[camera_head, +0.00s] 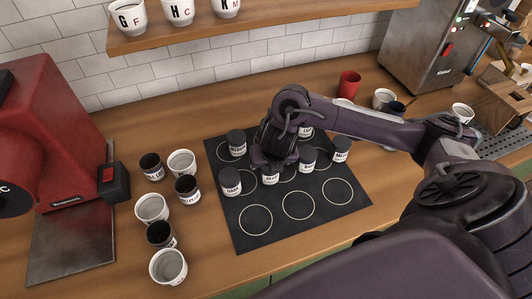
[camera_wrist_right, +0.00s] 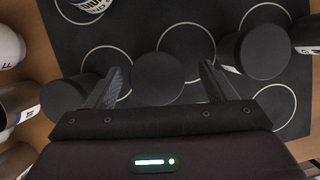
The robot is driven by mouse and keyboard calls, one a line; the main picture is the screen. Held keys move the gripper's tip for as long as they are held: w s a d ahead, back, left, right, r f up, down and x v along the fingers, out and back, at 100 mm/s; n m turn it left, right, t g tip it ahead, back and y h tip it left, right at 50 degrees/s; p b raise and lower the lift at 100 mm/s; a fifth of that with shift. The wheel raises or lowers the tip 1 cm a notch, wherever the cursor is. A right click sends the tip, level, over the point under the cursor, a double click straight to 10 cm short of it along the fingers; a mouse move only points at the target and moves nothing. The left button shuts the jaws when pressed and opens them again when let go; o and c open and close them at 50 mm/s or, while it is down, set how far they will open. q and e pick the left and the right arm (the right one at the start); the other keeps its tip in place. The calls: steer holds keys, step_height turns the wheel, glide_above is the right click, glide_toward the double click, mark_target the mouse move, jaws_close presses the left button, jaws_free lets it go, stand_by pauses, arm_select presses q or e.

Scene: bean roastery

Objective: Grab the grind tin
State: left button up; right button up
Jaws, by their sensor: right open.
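Several tins with dark lids and white labels stand on a black mat (camera_head: 300,205) marked with pale circles. Their small labels are hard to read, so I cannot tell for certain which is the grind tin. My right gripper (camera_head: 272,165) is over the middle of the mat, above a labelled tin (camera_head: 270,178) that it partly hides. In the right wrist view my right gripper (camera_wrist_right: 158,90) is open, with a dark round lid (camera_wrist_right: 158,78) between its fingers. I see no sign of the fingers pressing on it. My left gripper is not in view.
Other tins stand close by, at the left (camera_head: 230,182) and right (camera_head: 308,160). Several white and dark cups, including one white cup (camera_head: 168,266), stand left of the mat. A red machine (camera_head: 50,130) is at far left. The mat's front circles are empty.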

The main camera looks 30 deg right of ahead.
steer(key=shift+s+f, duration=0.15)
steer(key=shift+f, duration=0.75)
steer(key=x, duration=0.3)
steer(key=shift+w+a+f, duration=0.15)
steer(key=shift+w+f, duration=0.15)
steer(key=shift+s+r, duration=0.1)
steer(key=shift+s, duration=0.05)
steer(key=shift+c, duration=1.1)
steer(key=c, duration=0.9)
steer(key=shift+o, duration=0.2)
steer(key=shift+r, duration=0.1)
